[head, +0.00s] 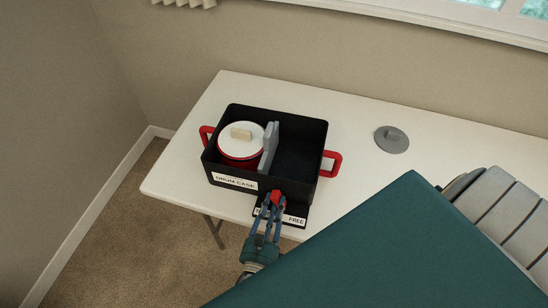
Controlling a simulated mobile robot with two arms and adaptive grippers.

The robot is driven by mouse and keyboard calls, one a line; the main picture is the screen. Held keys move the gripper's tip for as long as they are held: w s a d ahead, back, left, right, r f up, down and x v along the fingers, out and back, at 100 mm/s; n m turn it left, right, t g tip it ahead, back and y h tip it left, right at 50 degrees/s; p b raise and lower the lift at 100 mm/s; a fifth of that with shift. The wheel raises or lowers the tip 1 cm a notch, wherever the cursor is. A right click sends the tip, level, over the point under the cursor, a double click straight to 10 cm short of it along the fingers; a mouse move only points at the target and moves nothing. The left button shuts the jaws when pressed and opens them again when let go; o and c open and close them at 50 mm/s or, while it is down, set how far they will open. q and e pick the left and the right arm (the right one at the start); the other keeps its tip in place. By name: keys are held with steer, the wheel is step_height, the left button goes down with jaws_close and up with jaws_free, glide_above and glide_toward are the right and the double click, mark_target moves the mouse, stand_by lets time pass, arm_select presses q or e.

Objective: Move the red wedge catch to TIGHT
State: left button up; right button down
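The red wedge catch (277,197) sits at the lower front of the black drum case (318,160), above a small black plate (298,210) on the white table. The plate's right end reads FREE; its left label is mostly hidden behind my gripper. My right gripper (273,203) reaches up from below, its blue fingers at the catch, one on each side as it appears. I cannot tell whether they press on it. The catch's exact place along the plate is partly hidden. My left gripper is not in view.
The case has red side handles (334,164), a grey divider (269,148) and a red drum with white lid (240,138) in its left compartment. A grey disc (391,140) lies on the table (365,180) at right. My own teal body covers the lower right.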

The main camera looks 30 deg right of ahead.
steer(key=c, duration=1.4)
jaws_free()
steer(key=shift+s+a+f, duration=0.1)
steer(key=shift+s+f, duration=0.05)
steer(key=shift+f, duration=0.1)
steer(key=shift+v, duration=4)
steer(key=shift+r, duration=0.2)
